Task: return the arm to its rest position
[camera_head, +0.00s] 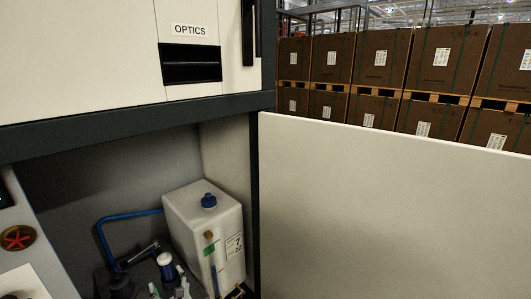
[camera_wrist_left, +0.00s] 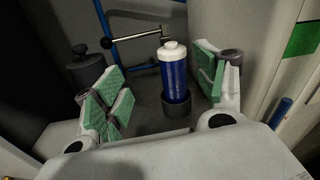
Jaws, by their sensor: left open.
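My left gripper (camera_head: 170,290) is low in the open cabinet in the head view, where it shows only partly at the bottom edge. In the left wrist view my left gripper (camera_wrist_left: 160,82) is open, with green pads on both sides and nothing held. A blue bottle with a white cap (camera_wrist_left: 174,76) stands upright in a dark round holder (camera_wrist_left: 176,114), in line with the gap between the fingers. I cannot tell how far beyond the fingertips it is. The bottle also shows in the head view (camera_head: 165,266). My right gripper is not in view.
A white tank (camera_head: 190,215) with a blue cap stands beside the bottle, and a blue pipe (camera_head: 103,240) runs to its left. The white cabinet door (camera_head: 390,200) stands open at the right. The dark cabinet frame (camera_head: 130,125) crosses above. Stacked boxes (camera_head: 380,60) are behind.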

